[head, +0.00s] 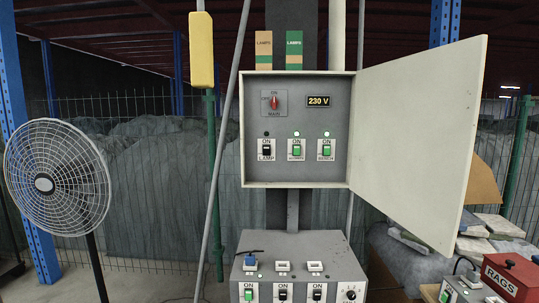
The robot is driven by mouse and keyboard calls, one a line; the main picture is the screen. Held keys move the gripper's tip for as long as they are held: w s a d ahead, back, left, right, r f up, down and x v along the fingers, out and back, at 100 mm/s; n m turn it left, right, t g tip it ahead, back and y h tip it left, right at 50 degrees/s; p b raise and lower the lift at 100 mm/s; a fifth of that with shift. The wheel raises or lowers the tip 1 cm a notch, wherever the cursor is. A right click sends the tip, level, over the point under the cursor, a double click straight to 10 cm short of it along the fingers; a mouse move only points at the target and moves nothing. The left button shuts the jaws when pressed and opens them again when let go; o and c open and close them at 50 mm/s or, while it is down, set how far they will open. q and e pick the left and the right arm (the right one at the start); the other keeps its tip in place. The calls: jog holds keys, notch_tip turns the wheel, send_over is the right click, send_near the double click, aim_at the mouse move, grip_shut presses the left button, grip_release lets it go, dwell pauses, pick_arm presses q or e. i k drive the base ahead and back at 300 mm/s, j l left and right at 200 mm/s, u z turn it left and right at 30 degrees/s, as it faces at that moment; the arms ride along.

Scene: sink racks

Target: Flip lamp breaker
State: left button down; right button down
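The lamp breaker (266,150) is the left one of three in the open grey breaker box (245,120). Its switch is black, and the small indicator (266,134) above it is dark. The two breakers to its right, a middle one (297,150) and one labelled BENCH (326,150), are green with lit green indicators. A red main knob (276,102) and a display (318,101) reading 230 V sit above them. The box door (420,140) stands wide open to the right. Neither of my grippers is in view.
A lower grey box (290,262) with several switches stands beneath the breaker box. A wire fan (45,180) is at the left. A yellow pendant (201,50) hangs left of the box. A red RAGS box (512,278) is at the lower right.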

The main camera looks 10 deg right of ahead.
aim_at(266, 148)
jog(key=i+l+z, duration=0.35)
jog(key=i+l, duration=0.4)
jog(key=i+j+z, duration=0.15)
jog(key=j, duration=0.2)
jog(key=i+j+z, duration=0.3)
jog(key=i+j, duration=0.15)
jog(key=j, duration=0.25)
jog(key=i+j+z, duration=0.2)
jog(key=j, duration=0.2)
jog(key=j+z, duration=0.15)
jog(key=j, duration=0.7)
jog(key=k+j, duration=0.1)
jog(key=j, duration=0.35)
jog(key=i+j+z, duration=0.05)
